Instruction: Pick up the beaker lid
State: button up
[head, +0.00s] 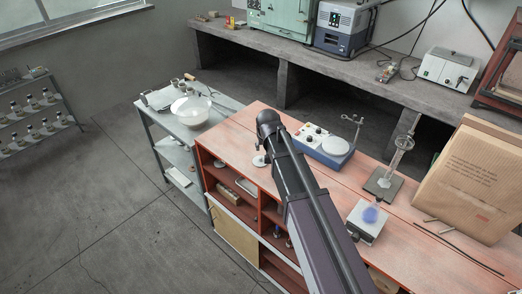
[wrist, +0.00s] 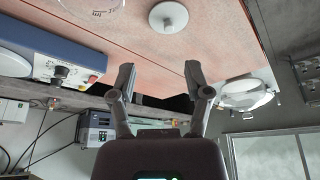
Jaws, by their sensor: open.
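The beaker lid, a pale round disc with a small raised middle (wrist: 168,17), lies on the reddish bench top at the top of the wrist view. In the head view a pale disc (head: 259,161), which looks like the same lid, shows beside the end of my arm near the bench's front edge. My gripper (wrist: 160,72) is open, with nothing between its fingers, and is apart from the lid. In the head view I cannot make out its fingers. Part of a clear glass vessel with markings, probably the beaker (wrist: 92,8), shows near the lid.
A blue-and-white instrument (head: 324,144) stands behind my arm on the reddish bench (head: 250,122). Glassware on a stand (head: 386,180), a small white device (head: 366,224) and a cardboard box (head: 478,180) are to the right. A grey cart with a white bowl (head: 190,110) adjoins the left.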

jog(key=shift+w+a+r, duration=0.2)
jog(key=shift+w+a, duration=0.2)
jog(key=shift+w, duration=0.1)
jog(key=shift+w+a+r, duration=0.15)
jog(key=shift+w+a, duration=0.25)
jog(key=shift+w, duration=0.05)
jog(key=shift+w+f, duration=0.1)
jog(key=shift+f, duration=0.05)
jog(key=b, duration=0.8)
send_near(260, 157)
jog(key=x, duration=0.5)
jog(key=shift+w, duration=0.2)
jog(key=shift+d, duration=0.1)
jog(key=b+x, duration=0.3)
jog(key=shift+s+f, duration=0.15)
jog(key=shift+s, duration=0.1)
jog(key=shift+b+x, duration=0.9)
jog(key=shift+w, duration=0.1)
jog(key=shift+c, duration=0.2)
